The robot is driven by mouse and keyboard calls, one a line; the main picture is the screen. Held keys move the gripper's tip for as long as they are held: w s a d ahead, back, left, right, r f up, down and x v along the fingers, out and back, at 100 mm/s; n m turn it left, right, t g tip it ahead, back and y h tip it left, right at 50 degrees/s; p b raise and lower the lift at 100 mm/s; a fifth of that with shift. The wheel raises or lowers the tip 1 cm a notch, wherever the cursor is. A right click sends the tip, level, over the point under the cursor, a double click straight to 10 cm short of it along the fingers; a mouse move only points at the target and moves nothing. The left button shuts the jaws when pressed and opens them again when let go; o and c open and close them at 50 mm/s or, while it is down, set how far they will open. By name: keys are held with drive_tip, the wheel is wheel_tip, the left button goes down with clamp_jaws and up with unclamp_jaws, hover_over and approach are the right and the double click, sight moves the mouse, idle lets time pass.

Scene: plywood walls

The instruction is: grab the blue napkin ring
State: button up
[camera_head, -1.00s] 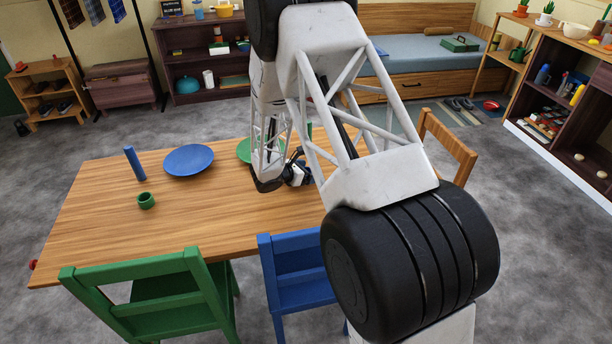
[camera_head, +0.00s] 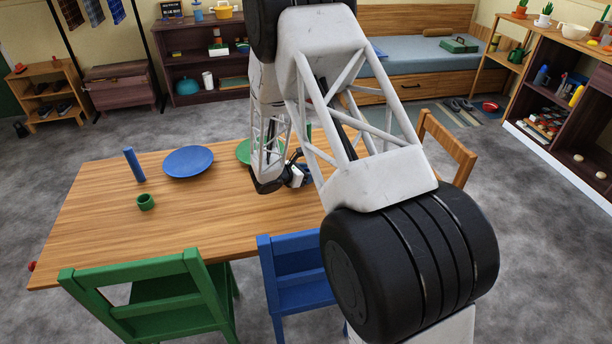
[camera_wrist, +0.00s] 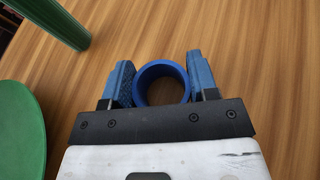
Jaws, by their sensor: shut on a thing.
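The blue napkin ring (camera_wrist: 162,68) shows in the wrist view as a short round band seen from above, its opening facing the camera. My gripper (camera_wrist: 162,82) has one blue-padded finger on each side of it, both touching its outer wall. The gripper is shut on the ring. I cannot tell whether the ring still touches the wooden table (camera_wrist: 260,60). In the head view my arm hides the ring, and my wrist (camera_head: 285,178) is low over the table's right part.
A green plate (camera_wrist: 20,130) and a green cylinder (camera_wrist: 55,20) are left of my gripper in the wrist view. In the head view, a blue plate (camera_head: 188,161), a blue cylinder (camera_head: 134,165) and a green napkin ring (camera_head: 145,202) stand on the table's left part. Chairs surround it.

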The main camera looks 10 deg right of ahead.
drive_tip(key=shift+r, duration=0.1)
drive_tip(key=shift+r, duration=0.65)
drive_tip(key=shift+s+r, duration=0.2)
drive_tip(key=shift+r, duration=0.35)
drive_tip(key=shift+s+r, duration=0.15)
drive_tip(key=shift+r, duration=0.4)
drive_tip(key=s, duration=0.5)
drive_tip(key=s+r, duration=0.1)
drive_tip(key=s, duration=0.9)
drive_tip(key=shift+s+a+r, duration=0.15)
drive_tip(key=shift+a, duration=0.2)
